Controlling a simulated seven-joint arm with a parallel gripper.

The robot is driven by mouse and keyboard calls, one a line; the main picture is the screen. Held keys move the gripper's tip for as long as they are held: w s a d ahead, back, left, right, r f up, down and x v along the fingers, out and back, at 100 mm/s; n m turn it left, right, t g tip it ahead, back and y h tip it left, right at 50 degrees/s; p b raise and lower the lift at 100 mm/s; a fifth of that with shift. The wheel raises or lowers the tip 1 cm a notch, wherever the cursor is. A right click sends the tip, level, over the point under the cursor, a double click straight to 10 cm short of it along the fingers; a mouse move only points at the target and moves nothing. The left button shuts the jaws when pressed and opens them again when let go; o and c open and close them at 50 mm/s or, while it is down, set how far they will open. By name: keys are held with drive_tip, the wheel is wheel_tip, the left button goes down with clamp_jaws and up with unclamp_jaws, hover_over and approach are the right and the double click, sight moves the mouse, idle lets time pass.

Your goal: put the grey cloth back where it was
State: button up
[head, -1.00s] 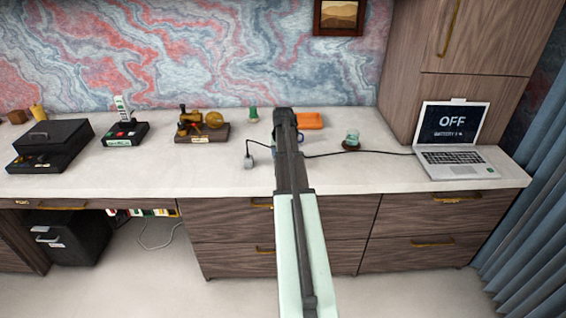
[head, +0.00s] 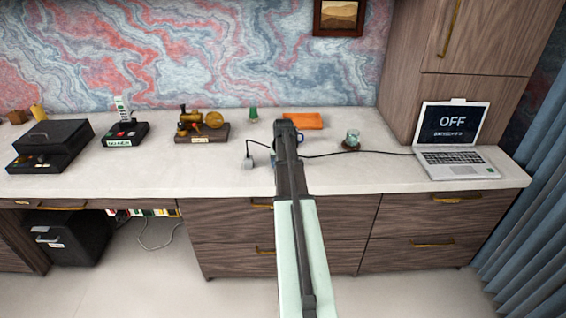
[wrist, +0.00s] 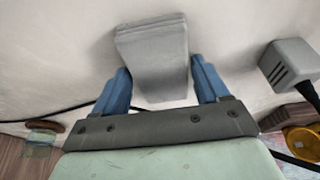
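The grey cloth (wrist: 152,50) shows in the wrist view as a thick, folded pad. In the head view my gripper (head: 277,153) is over the middle of the desk, mostly behind my own arm. The cloth is hidden there.
A grey plug block (head: 248,161) with a cable is close left of my gripper; it also shows in the wrist view (wrist: 289,64). A blue mug (head: 300,137), an orange cloth (head: 303,121) and a glass on a coaster (head: 352,139) stand behind and right. The front desk strip is clear.

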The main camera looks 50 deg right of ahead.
drive_tip(key=shift+o, duration=1.2)
drive_tip(key=v, duration=1.2)
drive_tip(key=shift+r, duration=0.15)
drive_tip(key=shift+a, duration=0.1)
